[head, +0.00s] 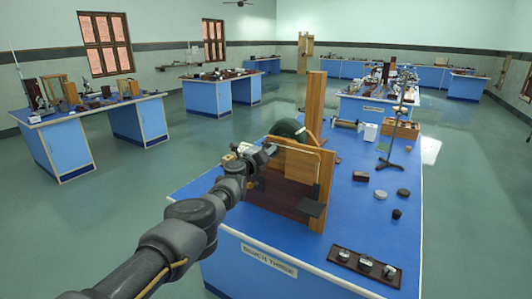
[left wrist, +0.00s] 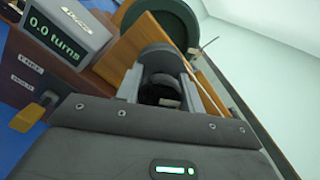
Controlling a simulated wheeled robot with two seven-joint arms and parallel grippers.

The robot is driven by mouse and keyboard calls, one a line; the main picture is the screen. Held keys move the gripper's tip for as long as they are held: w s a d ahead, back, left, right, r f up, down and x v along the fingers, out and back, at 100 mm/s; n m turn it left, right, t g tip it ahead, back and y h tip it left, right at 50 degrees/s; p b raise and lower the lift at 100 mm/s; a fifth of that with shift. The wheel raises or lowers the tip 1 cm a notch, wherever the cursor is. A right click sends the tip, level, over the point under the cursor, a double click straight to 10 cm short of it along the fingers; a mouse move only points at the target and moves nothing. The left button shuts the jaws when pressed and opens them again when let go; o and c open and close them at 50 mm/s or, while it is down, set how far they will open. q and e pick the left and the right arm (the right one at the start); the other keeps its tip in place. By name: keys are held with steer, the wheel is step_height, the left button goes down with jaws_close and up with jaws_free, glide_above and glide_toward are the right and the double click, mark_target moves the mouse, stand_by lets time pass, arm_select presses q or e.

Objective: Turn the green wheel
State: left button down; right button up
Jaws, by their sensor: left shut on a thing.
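The dark green wheel (head: 288,130) stands behind a wooden board on the near blue bench. It also shows at the top of the left wrist view (left wrist: 165,22). My left gripper (head: 266,152) is at the board's upper left edge. In the left wrist view its fingers (left wrist: 161,88) are closed around a dark rounded handle (left wrist: 163,82), below the wheel in the picture. How the handle joins the wheel is hidden. A grey display box (left wrist: 62,27) beside it reads "0.0 turns". My right gripper is not in view.
A wooden board (head: 292,165) and a tall wooden post (head: 315,103) rise near my gripper. A yellow lever (left wrist: 28,117) sits on a brown labelled box (left wrist: 28,78). A retort stand (head: 390,140) and small weights stand to the right. A dark tray (head: 364,267) lies in front.

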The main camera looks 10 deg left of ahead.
arm_select(q)
steer(key=n, duration=0.4)
steer(key=shift+f+n+p, duration=0.1)
steer(key=shift+n+p, duration=0.2)
steer(key=n, duration=0.2)
steer(key=shift+n, duration=0.4)
steer(key=shift+f+n, duration=0.1)
steer(key=shift+n, duration=0.3)
steer(key=c, duration=0.9)
jaws_free()
steer(key=shift+d, duration=0.1)
steer(key=shift+r, duration=0.2)
